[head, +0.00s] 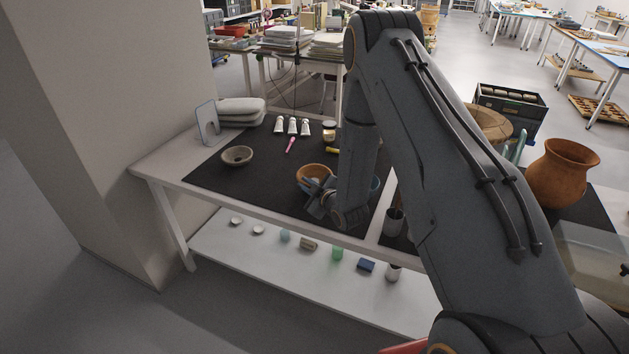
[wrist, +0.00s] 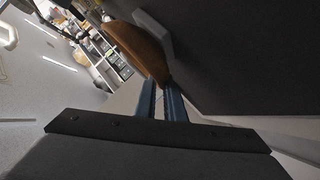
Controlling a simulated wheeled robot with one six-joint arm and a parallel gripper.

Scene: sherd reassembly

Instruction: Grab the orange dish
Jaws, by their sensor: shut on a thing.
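The orange dish (head: 309,171) is a shallow round bowl near the front edge of the black mat in the head view. My gripper (head: 322,200) is at its near side, shut on its rim. In the wrist view the orange dish (wrist: 140,48) is seen edge-on, its lower end between the two blue fingertips of my gripper (wrist: 164,84). I cannot tell whether the dish touches the mat.
A grey-beige bowl (head: 237,155) stands to the left on the black mat (head: 265,185). A blue bowl (head: 375,184) is partly hidden by my arm. A grey cup (head: 393,222) stands to the right.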

